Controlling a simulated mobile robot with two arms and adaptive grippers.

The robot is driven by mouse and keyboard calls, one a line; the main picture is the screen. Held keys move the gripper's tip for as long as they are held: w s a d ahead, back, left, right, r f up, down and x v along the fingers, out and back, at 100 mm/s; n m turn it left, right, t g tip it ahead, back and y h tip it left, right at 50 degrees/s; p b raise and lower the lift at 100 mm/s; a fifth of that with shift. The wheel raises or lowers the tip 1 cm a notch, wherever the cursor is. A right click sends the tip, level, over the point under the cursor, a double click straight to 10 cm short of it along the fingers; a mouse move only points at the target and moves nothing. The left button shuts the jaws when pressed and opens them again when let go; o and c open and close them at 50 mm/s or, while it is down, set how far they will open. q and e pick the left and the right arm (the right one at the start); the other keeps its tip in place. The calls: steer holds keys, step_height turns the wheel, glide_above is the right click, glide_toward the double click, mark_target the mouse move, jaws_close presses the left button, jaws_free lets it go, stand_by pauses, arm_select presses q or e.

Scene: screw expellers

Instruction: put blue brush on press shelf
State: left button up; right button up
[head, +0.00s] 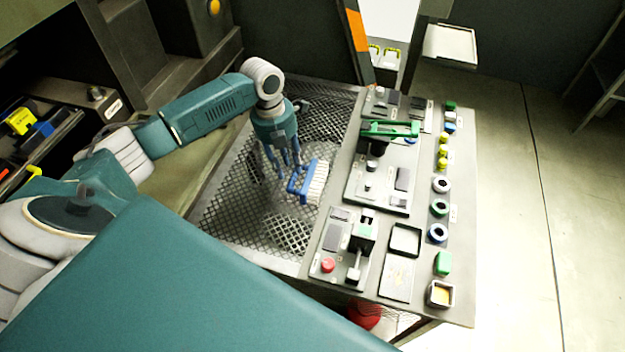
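The blue brush (313,183), with a blue back and pale bristles, is in the middle of the head view, over the dark mesh surface (225,210). My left gripper (292,172) points down at the brush, and its fingers are closed around the brush's blue part. The brush is tilted, and its height above the mesh is hard to judge. My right gripper is out of view. I cannot tell for certain which surface is the press shelf.
A grey panel (463,205) right of the mesh carries several knobs, rings and small parts. A green-handled device (390,129) stands on it. An orange-edged post (357,30) rises behind. Yellow and blue items (22,121) sit at far left. Floor (530,220) at right is clear.

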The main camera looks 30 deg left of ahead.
mark_target(292, 176)
arm_select(q)
steer(key=f, duration=0.2)
steer(key=f+p, duration=0.1)
steer(key=f, duration=0.1)
steer(key=shift+d, duration=0.4)
jaws_close()
